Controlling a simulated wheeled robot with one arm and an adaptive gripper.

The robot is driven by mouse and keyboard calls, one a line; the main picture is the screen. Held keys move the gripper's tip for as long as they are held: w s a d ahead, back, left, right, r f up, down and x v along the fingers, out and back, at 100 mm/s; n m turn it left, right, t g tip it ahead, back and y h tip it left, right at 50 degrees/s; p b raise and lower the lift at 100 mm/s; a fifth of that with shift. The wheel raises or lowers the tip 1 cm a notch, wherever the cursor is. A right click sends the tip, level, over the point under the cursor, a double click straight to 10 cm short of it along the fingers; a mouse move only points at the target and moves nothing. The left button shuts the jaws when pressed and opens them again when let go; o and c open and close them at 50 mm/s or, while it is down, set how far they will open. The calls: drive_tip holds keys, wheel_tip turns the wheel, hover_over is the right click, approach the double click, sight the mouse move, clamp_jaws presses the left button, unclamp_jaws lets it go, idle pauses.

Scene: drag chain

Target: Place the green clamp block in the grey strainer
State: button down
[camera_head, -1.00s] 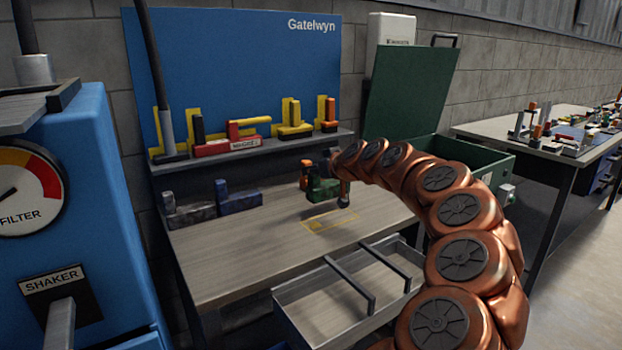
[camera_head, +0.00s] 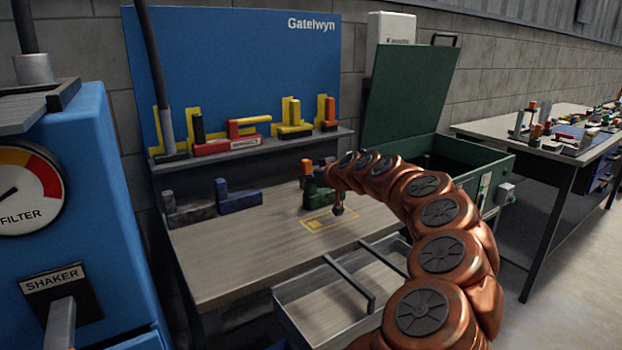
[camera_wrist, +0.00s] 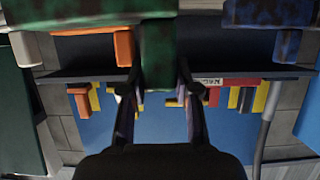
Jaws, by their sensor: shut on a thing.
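The green clamp block (camera_head: 318,198) is over the back part of the workbench, behind a yellow-outlined rectangle. An orange part (camera_head: 307,167) shows at its upper left. My gripper (camera_wrist: 158,88) is shut on the block; in the wrist view, which looks upside down, the block's green stem (camera_wrist: 158,55) is between the two dark fingers. I cannot tell whether the block touches the bench. I cannot name a strainer for sure; a grey open tray (camera_head: 300,318) with two dark bars across it stands at the bench front.
A dark grey block (camera_head: 190,210) and a blue block (camera_head: 238,200) stand on the bench (camera_head: 230,260) to the left. A shelf (camera_head: 250,148) behind holds several coloured blocks. A green lidded box (camera_head: 470,155) stands to the right. The front left bench top is clear.

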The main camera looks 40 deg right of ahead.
drive_tip(key=shift+f, duration=0.15)
drive_tip(key=c, duration=0.9)
unclamp_jaws()
drive_tip(key=shift+o, duration=0.2)
drive_tip(key=shift+r, duration=0.25)
drive_tip(key=d+v, duration=0.1)
drive_tip(key=v, duration=1.1)
drive_tip(key=shift+a+b, duration=0.35)
drive_tip(key=shift+a, duration=0.05)
drive_tip(key=shift+s, duration=0.1)
